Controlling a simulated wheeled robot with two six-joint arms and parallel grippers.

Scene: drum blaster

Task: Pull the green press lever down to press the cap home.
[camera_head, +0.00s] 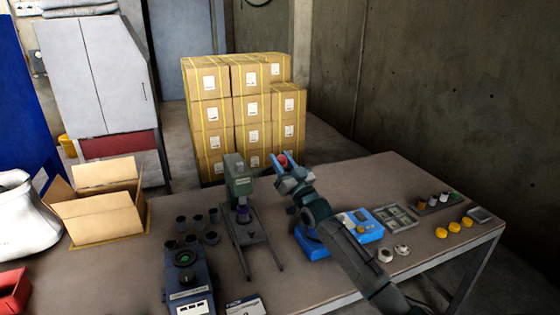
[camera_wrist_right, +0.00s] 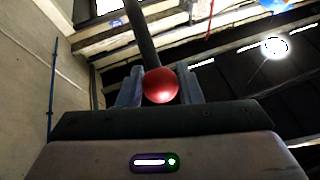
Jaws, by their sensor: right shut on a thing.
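The grey-green press (camera_head: 239,178) stands upright on the table on a splayed-leg stand, left of my right arm. A small purple part (camera_head: 243,214) sits under its head; I cannot tell whether it is the cap. My right gripper (camera_head: 281,160) is raised beside the press head, shut on a red ball knob (camera_head: 282,159). In the right wrist view the red knob (camera_wrist_right: 160,85) sits between the two fingers, and a dark lever rod (camera_wrist_right: 143,35) runs up from it. The rod's joint with the press is hard to make out in the head view. My left gripper is out of view.
A dark device with a green ring (camera_head: 184,259) and several dark cups (camera_head: 198,221) stand left of the press. A blue fixture (camera_head: 369,226), trays (camera_head: 397,216) and yellow discs (camera_head: 441,232) lie to the right. An open carton (camera_head: 98,205) is at the left.

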